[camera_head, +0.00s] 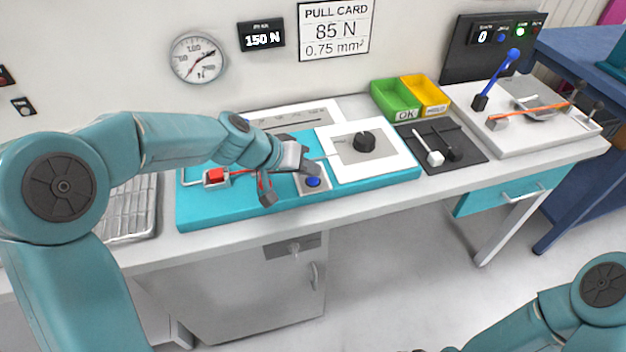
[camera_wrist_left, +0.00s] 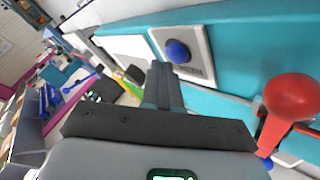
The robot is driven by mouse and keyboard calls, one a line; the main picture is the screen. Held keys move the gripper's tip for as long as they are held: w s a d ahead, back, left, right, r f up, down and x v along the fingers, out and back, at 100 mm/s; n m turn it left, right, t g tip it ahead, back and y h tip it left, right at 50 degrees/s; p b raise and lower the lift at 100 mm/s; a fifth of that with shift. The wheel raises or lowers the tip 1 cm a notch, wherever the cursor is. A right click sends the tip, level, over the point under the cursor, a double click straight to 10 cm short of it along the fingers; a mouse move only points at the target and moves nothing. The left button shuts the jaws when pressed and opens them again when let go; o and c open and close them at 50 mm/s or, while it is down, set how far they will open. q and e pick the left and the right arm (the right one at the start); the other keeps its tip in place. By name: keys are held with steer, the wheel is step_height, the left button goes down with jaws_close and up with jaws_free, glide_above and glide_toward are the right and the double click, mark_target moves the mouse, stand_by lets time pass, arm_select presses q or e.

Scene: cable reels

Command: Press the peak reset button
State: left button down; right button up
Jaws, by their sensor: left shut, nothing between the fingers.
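The blue button (camera_head: 313,182) sits on a small pale plate on the teal fixture board (camera_head: 400,178). In the left wrist view the blue button (camera_wrist_left: 178,50) is just beyond my fingertips, with a label beside it too small to read. My left gripper (camera_head: 311,169) is shut and empty, its dark fingertips close above the button. The left wrist view shows the shut fingers (camera_wrist_left: 163,72) side by side, seemingly short of the button; I cannot tell whether they touch.
A red-knobbed lever (camera_wrist_left: 290,98) stands close beside my left gripper. A white panel with a black knob (camera_head: 364,142) is right of the button. Green (camera_head: 395,98) and yellow bins stand behind. The wall display (camera_head: 262,36) reads 150 N, beside a round gauge (camera_head: 198,58).

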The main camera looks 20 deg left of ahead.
mark_target(309, 180)
arm_select(q)
steer(key=shift+f+b, duration=0.45)
steer(key=shift+b, duration=0.1)
stand_by(0.8)
stand_by(0.3)
steer(key=shift+r+p, duration=0.55)
steer(key=shift+r, duration=0.3)
steer(key=shift+r+p, duration=1.85)
steer(key=shift+r, duration=0.75)
steer(key=shift+f, duration=0.1)
